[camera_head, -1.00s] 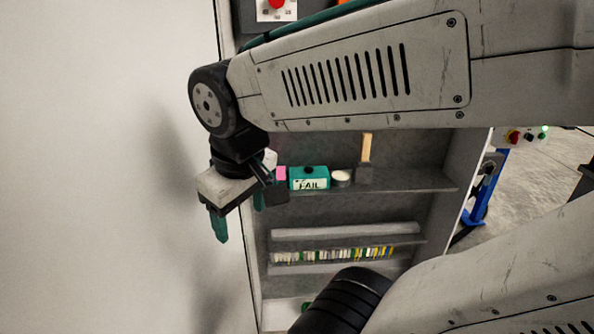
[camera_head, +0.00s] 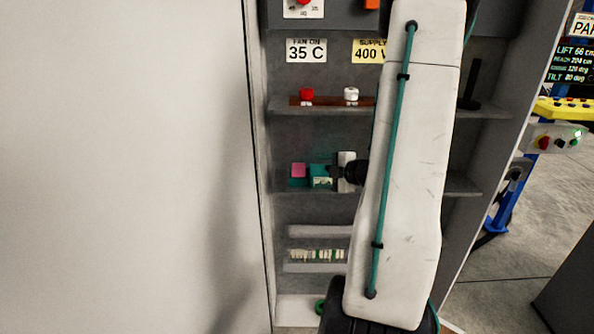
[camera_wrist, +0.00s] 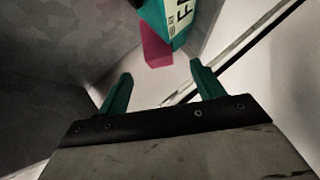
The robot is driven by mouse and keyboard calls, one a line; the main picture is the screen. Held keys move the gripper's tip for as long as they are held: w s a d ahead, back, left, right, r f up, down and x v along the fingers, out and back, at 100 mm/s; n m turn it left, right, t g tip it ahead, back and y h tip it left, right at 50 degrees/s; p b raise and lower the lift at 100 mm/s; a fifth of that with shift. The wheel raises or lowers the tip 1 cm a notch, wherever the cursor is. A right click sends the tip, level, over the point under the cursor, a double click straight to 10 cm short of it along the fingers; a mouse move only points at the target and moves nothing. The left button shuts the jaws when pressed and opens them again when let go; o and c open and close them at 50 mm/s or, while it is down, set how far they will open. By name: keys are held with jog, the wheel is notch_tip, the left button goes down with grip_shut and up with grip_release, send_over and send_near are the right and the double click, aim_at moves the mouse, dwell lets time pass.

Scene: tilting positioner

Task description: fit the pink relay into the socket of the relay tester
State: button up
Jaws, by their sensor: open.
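The pink relay (camera_head: 299,170) is at the left of a grey shelf, beside the teal relay tester (camera_head: 321,183). In the wrist view the relay (camera_wrist: 156,48) shows beyond my fingertips, next to the tester (camera_wrist: 160,14) and its partly cut-off label. My gripper (camera_wrist: 161,68) is open with nothing between its two teal fingers. In the head view my gripper reaches in from the right at the tester's height and partly covers it. I cannot make out the socket or whether the relay touches the tester.
My arm hides much of the right side of the cabinet. The shelf above holds a brown strip with a red knob (camera_head: 306,94) and a white knob (camera_head: 351,94). Below is a rack of small coloured items (camera_head: 318,255). A pale panel (camera_head: 120,170) fills the left.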

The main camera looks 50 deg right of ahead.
aim_at(304, 170)
jog(key=x, duration=0.7)
jog(key=shift+w+a+r, duration=0.1)
jog(key=shift+w+a, duration=0.15)
jog(key=shift+w, duration=0.1)
grip_shut()
jog(key=shift+r, duration=0.1)
